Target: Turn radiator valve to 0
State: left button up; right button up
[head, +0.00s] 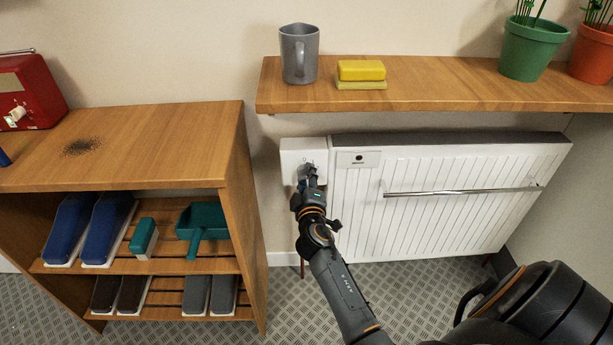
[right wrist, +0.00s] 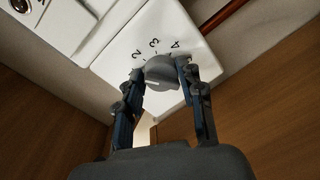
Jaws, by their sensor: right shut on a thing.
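The radiator (head: 440,205) is a white ribbed panel on the wall under the shelf. At its left end is a white valve box (head: 291,157). In the right wrist view the box's white face (right wrist: 190,35) carries the numbers 2, 3 and 4 around a round grey knob (right wrist: 160,78). A pale mark shows on the knob's lower left, pointing away from the visible numbers. My right gripper (head: 309,173) is at the box, its two fingers on either side of the knob and shut on it. The 0 mark is not visible. My left gripper is not in view.
A wooden shelf (head: 420,98) overhangs the radiator, with a grey mug (head: 299,55), yellow sponge (head: 361,70) and green pot (head: 532,48). A wooden shoe rack (head: 180,130) stands close on the left. A chrome rail (head: 460,191) crosses the radiator.

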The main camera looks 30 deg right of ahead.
pick_arm(q)
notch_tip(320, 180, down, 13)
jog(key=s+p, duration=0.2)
jog(key=p, duration=0.1)
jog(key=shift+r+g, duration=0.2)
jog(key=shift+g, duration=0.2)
pick_arm(e)
jog(key=shift+w+r+n+g+h, duration=0.1)
jog(key=shift+n+h, duration=0.15)
jog(key=shift+n, duration=1.6)
jog(key=shift+s+r+n+g+h, duration=0.1)
jog(key=shift+r+n+h, duration=0.1)
jog(key=shift+n, duration=1.6)
jog(key=shift+w+r+n+g+h, duration=0.1)
jog(key=shift+n+h, duration=0.15)
jog(key=shift+n, duration=1.6)
jog(key=shift+a, duration=0.1)
jog(key=o, duration=1.2)
jog(key=shift+f, duration=0.15)
